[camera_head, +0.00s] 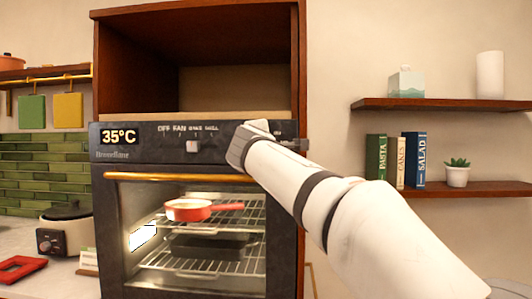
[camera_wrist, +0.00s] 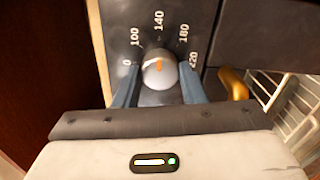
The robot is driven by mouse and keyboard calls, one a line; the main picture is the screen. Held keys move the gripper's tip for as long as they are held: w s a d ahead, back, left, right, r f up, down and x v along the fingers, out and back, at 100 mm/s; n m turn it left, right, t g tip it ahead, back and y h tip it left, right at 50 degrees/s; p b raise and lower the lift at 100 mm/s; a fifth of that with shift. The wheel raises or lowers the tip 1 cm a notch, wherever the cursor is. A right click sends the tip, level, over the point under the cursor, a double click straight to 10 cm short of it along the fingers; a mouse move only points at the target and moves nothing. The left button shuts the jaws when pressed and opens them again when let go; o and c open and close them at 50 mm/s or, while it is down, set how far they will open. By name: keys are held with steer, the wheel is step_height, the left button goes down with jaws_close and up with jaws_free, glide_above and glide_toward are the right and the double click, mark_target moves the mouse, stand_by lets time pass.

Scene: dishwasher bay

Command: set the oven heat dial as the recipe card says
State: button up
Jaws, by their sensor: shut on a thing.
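The oven heat dial (camera_wrist: 160,76) is a round pale knob with an orange pointer in the wrist view. Its scale reads 0, 100, 140, 180 and 220. The pointer points up, close to the 140 mark. My gripper (camera_wrist: 161,68) is shut on the dial, one blue-grey finger on each side. In the head view my arm covers the heat dial at the right of the black oven's (camera_head: 110,168) panel. The oven display (camera_head: 119,137) reads 35°C. A small card (camera_head: 88,259) stands on the counter, partly hidden; I cannot read it.
A pale mode knob (camera_head: 192,146) sits under the OFF, FAN, BAKE and GRILL labels. A gold handle (camera_head: 180,177) crosses the oven door. A red pan (camera_head: 188,210) is inside. Shelves with books (camera_head: 376,162) are at right.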

steer(key=shift+m, duration=0.3)
steer(key=o, duration=1)
steer(key=s+b, duration=0.2)
steer(key=s, duration=0.5)
steer(key=shift+s, duration=0.35)
steer(key=shift+f, duration=0.1)
